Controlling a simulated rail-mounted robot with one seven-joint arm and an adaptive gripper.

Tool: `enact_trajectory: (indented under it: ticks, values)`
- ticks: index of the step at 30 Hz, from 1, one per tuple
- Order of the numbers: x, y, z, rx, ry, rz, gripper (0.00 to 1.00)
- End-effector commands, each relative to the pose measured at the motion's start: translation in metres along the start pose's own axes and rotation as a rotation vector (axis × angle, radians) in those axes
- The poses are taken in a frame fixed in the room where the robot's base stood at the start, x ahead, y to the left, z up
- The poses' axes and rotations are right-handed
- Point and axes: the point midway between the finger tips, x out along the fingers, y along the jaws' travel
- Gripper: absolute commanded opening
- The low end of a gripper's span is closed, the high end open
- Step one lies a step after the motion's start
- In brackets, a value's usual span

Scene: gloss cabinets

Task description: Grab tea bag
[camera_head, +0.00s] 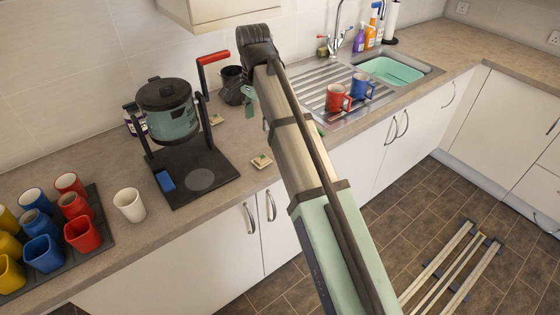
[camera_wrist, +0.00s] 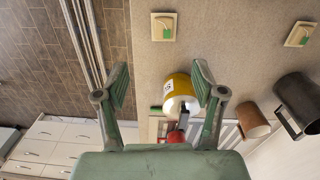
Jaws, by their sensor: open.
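Two small square pale tea bags with green tags lie flat on the counter. One tea bag (camera_head: 262,161) is near the front edge and also shows at the top middle of the wrist view (camera_wrist: 163,26). The other tea bag (camera_head: 215,119) lies farther back and shows at the upper right of the wrist view (camera_wrist: 299,33). My gripper (camera_wrist: 160,80) is open with nothing between its fingers, held above the counter. In the head view my gripper (camera_head: 250,108) is partly hidden by my arm. Both tea bags lie apart from the fingers.
A coffee maker (camera_head: 168,110) stands left of the tea bags, beside a white cup (camera_head: 130,204) and a tray of coloured cups (camera_head: 100,235). Red (camera_head: 337,98) and blue (camera_head: 361,86) mugs stand by the sink (camera_head: 425,72). The wrist view shows a yellow container (camera_wrist: 178,84) and a dark mug (camera_wrist: 297,100).

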Motion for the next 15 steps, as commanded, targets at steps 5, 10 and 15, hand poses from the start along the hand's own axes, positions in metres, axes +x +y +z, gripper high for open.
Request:
enact_trajectory:
  ticks: [5,10,15]
  values:
    - [-0.006,-0.007,-0.001,0.030,0.010,-0.011,0.69]
    - [0.019,-0.006,-0.001,0.030,0.009,-0.009,0.69]
    - [0.050,-0.006,-0.001,0.029,0.009,-0.009,0.69]
